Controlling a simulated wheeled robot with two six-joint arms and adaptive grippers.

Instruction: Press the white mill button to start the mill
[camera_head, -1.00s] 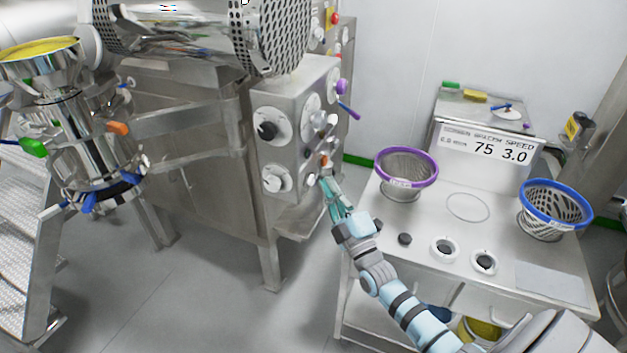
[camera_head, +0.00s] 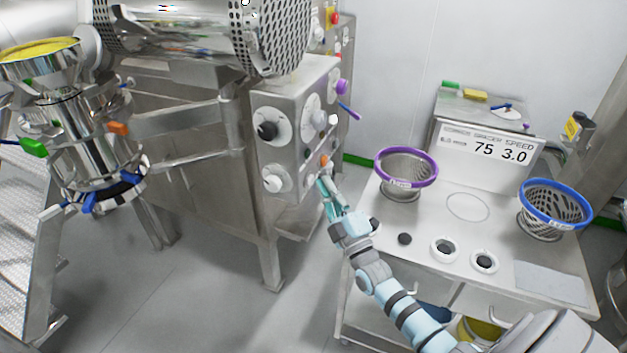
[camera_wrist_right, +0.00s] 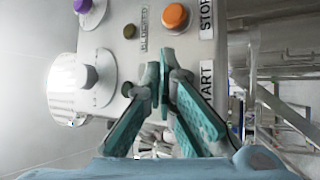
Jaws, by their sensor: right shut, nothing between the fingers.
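The mill's grey control panel (camera_head: 290,155) stands in the middle of the head view. An orange button (camera_head: 323,160) sits low on it, and in the right wrist view the orange button (camera_wrist_right: 174,16) is beside a STOP label (camera_wrist_right: 207,18). A START label (camera_wrist_right: 207,88) is next to my right fingertips. My right gripper (camera_head: 323,177) is shut and empty, its tips at the panel's lower right, just below the orange button; it also shows in the wrist view (camera_wrist_right: 166,62). The white mill button cannot be made out by START; the fingers cover that spot. Contact cannot be told. My left gripper is out of view.
Other dials and a purple knob (camera_head: 341,87) share the panel. A bench (camera_head: 420,215) on the right carries a purple-rimmed basket (camera_head: 406,166), a blue-rimmed basket (camera_head: 555,203) and a display reading 75 and 3.0 (camera_head: 488,146). A steel vessel (camera_head: 90,150) stands left. The floor between is clear.

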